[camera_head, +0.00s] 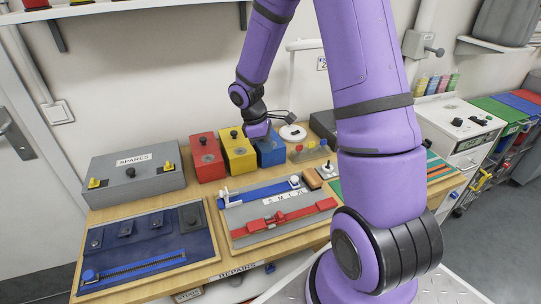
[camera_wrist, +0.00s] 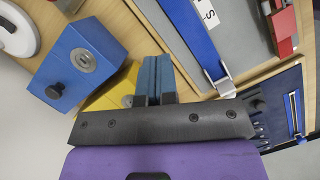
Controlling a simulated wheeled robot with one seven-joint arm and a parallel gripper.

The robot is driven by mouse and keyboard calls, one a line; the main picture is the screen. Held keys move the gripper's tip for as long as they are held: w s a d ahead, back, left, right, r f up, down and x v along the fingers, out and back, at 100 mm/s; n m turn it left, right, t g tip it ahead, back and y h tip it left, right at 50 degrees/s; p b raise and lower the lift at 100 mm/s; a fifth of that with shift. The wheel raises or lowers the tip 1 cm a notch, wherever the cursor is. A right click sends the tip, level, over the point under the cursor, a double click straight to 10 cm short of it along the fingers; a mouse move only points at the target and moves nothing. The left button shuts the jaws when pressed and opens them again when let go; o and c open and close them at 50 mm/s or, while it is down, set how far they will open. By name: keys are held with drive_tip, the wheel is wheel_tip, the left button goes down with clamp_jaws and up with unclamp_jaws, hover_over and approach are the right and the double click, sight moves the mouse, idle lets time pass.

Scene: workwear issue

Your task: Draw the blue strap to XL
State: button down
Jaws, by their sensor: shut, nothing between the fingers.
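The blue strap (camera_head: 262,190) lies along the back of a grey board (camera_head: 237,216) on the bench, with a white piece (camera_head: 224,194) at its left end and another near its right end. Size letters (camera_head: 285,197) run in front of it, too small to read fully. In the wrist view the blue strap (camera_wrist: 188,42) shows at upper right, beside an S label (camera_wrist: 208,13), with a pale end piece (camera_wrist: 225,85). My gripper (camera_wrist: 155,76) is shut and empty, its fingers together. It is behind the board, near the blue and yellow boxes, apart from the strap.
A red strap (camera_head: 287,214) lies in front on the same board. Red (camera_head: 207,158), yellow (camera_head: 238,154) and blue boxes (camera_wrist: 80,65) stand behind. A grey SPARES case (camera_head: 134,178) and a dark blue tray (camera_head: 142,255) are at left. A white round object (camera_head: 293,133) stands behind.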

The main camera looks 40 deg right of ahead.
drive_tip(key=w+d+m, duration=0.1)
drive_tip(key=d+m, duration=0.1)
drive_tip(key=m+y, duration=0.1)
hover_over(290, 181)
drive_tip(key=w+a, duration=0.3)
drive_tip(key=w, duration=0.2)
drive_tip(key=x, duration=0.3)
drive_tip(key=w+x, duration=0.1)
drive_tip(key=x, duration=0.2)
drive_tip(key=a+x, duration=0.1)
drive_tip(key=x, duration=0.2)
drive_tip(key=shift+w+f, duration=0.25)
drive_tip(key=shift+f, duration=0.05)
drive_tip(key=shift+s+d+f, duration=0.1)
drive_tip(key=shift+s+d, duration=0.25)
drive_tip(key=shift+s, duration=0.2)
drive_tip(key=shift+s+d+f, duration=0.15)
drive_tip(key=shift+s+d, duration=0.15)
drive_tip(key=shift+s, duration=0.2)
drive_tip(key=shift+s+d+f, duration=0.2)
drive_tip(key=shift+s+d, duration=0.2)
drive_tip(key=shift+s, duration=0.25)
drive_tip(key=shift+s+d+f, duration=0.1)
drive_tip(key=shift+s+d, duration=0.3)
drive_tip(key=shift+s, duration=0.1)
